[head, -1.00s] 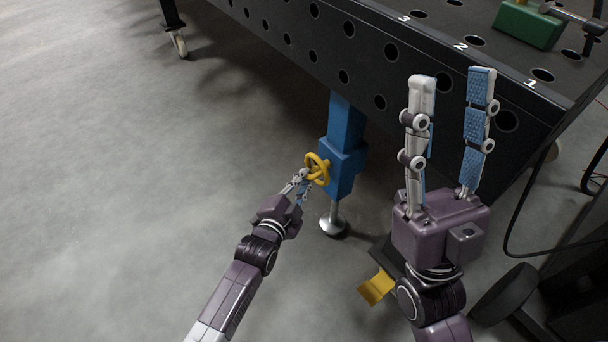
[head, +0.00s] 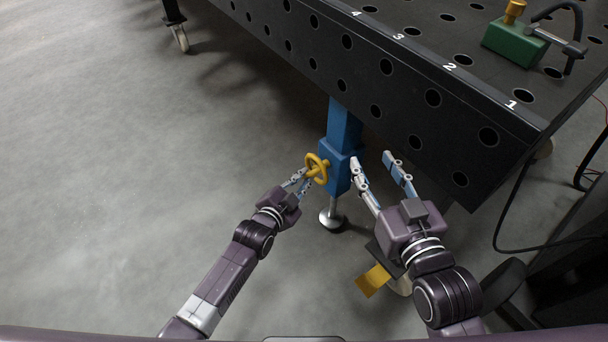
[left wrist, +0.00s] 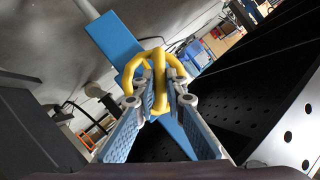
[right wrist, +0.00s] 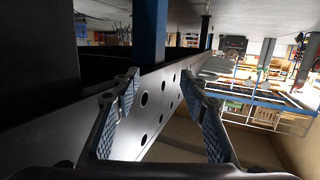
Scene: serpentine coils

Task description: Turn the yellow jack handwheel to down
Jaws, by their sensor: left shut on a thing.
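The yellow handwheel (head: 316,168) sits on the left face of the blue jack (head: 336,158) under the table's edge. In the left wrist view the yellow handwheel (left wrist: 146,68) shows as a ring with a bar across it, in front of the blue jack (left wrist: 112,38). My left gripper (head: 306,180) is shut on the handwheel, with its fingers either side of the bar. My right gripper (head: 372,158) is open and empty, just right of the jack. Its two fingers stand apart in the right wrist view (right wrist: 160,95).
The black perforated table (head: 400,110) hangs over the jack. A green block with a brass knob (head: 515,42) stands on top. The jack's round metal foot (head: 331,219) rests on the floor. A yellow pedal (head: 373,280) is below my right gripper.

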